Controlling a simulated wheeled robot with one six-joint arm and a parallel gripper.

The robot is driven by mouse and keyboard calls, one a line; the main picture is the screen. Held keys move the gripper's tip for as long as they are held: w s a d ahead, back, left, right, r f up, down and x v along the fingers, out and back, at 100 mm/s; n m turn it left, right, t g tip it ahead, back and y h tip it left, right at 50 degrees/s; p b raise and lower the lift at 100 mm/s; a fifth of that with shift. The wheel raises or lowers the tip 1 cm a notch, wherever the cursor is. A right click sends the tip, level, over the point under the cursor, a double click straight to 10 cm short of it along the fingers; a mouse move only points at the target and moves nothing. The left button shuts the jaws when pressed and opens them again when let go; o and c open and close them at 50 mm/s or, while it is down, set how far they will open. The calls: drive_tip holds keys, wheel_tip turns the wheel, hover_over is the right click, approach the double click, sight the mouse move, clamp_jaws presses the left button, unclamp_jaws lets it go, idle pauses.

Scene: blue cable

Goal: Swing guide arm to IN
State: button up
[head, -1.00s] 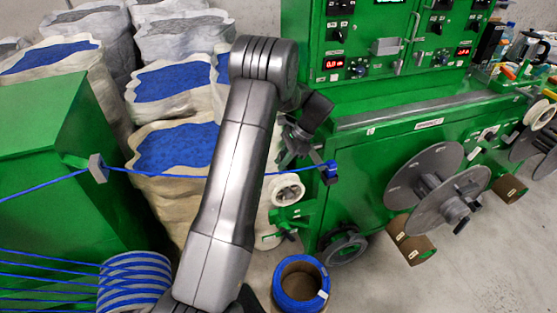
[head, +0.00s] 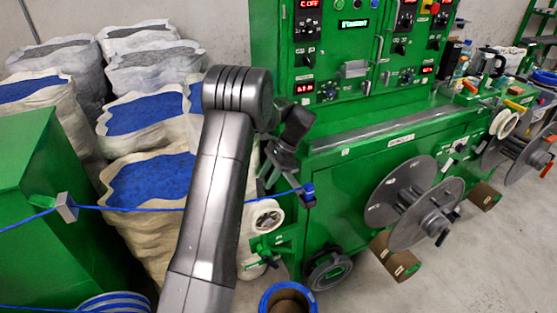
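A blue cable (head: 130,209) runs from the left edge past a small grey block (head: 66,207), behind my arm, to a small dark and blue piece (head: 308,195) at the green machine's left end. Below that piece are a white pulley (head: 263,217) and a green bracket (head: 268,246). I cannot tell for certain which part is the guide arm, and no IN mark is readable. My gripper (head: 270,178) is in front of the machine's left end, just left of the cable's end piece. Its fingers are small and dark, so their opening is unclear. No contact is evident.
The green machine (head: 345,172) carries a control panel (head: 340,45) and large grey reels (head: 400,203). Open sacks of blue pellets (head: 150,185) stand behind my arm. A green cabinet (head: 30,160) is at left. A blue-rimmed spool (head: 287,292) stands on the floor (head: 440,280), which is clear at lower right.

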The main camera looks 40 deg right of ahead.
sight(260, 186)
drive_tip(key=v, duration=1)
drive_tip(key=shift+b, duration=0.45)
drive_tip(key=shift+w+a+f, duration=0.1)
drive_tip(key=shift+f, duration=0.05)
drive_tip(key=p+x, duration=0.2)
drive_tip(key=x, duration=1.2)
drive_tip(key=shift+a, duration=0.2)
